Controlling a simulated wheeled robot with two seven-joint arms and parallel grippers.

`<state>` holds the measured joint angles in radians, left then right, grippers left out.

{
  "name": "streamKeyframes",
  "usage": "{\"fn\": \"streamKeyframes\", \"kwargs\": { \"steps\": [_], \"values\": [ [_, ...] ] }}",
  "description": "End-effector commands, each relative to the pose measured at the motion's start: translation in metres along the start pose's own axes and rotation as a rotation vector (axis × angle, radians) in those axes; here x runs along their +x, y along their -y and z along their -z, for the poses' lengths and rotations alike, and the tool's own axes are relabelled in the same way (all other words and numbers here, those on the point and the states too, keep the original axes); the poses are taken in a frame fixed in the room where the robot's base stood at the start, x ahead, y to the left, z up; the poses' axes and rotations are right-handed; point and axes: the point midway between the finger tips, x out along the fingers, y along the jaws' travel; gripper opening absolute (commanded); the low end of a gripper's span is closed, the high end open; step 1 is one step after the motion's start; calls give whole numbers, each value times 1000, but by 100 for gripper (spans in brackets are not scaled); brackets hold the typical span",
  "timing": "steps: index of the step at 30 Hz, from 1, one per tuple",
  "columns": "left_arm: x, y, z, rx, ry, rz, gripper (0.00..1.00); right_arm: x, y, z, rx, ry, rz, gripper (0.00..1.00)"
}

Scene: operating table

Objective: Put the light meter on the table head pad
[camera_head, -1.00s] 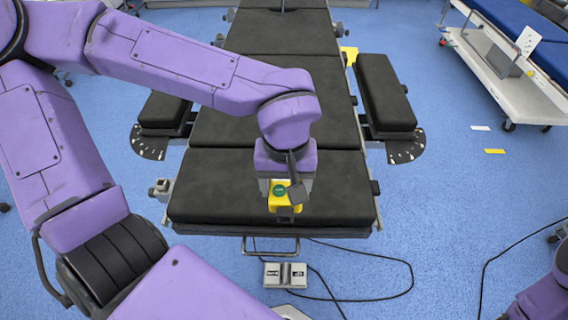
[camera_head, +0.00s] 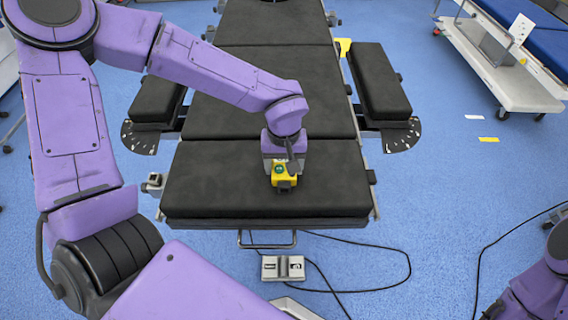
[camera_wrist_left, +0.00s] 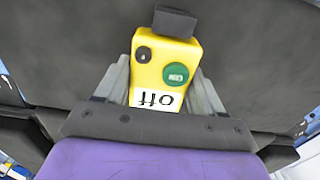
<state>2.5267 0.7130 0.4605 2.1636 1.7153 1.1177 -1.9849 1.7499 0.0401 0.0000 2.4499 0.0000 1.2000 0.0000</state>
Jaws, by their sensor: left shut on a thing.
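The light meter (camera_head: 285,178) is a small yellow box with a green round button and a black end piece. My left gripper (camera_head: 284,170) is shut on it, over the near black pad of the operating table, the table head pad (camera_head: 215,190). In the left wrist view the light meter (camera_wrist_left: 165,70) sits between the two grey fingers of the gripper (camera_wrist_left: 163,85), with a white label reading "off". I cannot tell whether its underside touches the pad. My right gripper is out of view; only part of my right arm shows at the lower right.
The rest of the operating table (camera_head: 275,65) runs away behind the head pad, with black arm boards (camera_head: 380,85) at its sides. A foot pedal (camera_head: 283,268) with cables lies on the blue floor in front. A white cart (camera_head: 500,75) stands at the upper right.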

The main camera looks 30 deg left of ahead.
Motion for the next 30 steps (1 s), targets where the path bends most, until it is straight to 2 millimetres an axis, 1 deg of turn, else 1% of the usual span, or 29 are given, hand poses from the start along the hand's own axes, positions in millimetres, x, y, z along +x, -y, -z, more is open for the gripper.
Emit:
{"fn": "streamKeyframes", "kwargs": {
  "steps": [3,4,5,6,14,17,20,24,27,30],
  "values": [
    [2,0,0,0,0,0,30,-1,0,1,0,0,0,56],
    [3,0,0,0,0,0,71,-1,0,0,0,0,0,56],
    [3,0,0,0,0,0,81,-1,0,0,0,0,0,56],
    [3,0,0,0,0,0,94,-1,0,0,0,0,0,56],
    [3,0,0,0,0,0,94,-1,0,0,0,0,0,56],
    [-3,0,0,0,-1,-2,94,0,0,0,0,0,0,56],
    [-24,-1,1,-1,-3,-5,94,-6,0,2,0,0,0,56],
    [-62,-1,1,-2,-4,-6,94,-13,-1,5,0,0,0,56],
    [-86,-1,1,-2,-3,-4,94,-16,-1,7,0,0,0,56],
    [-105,0,1,-2,-2,-3,94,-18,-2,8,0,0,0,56]
  ]
}}
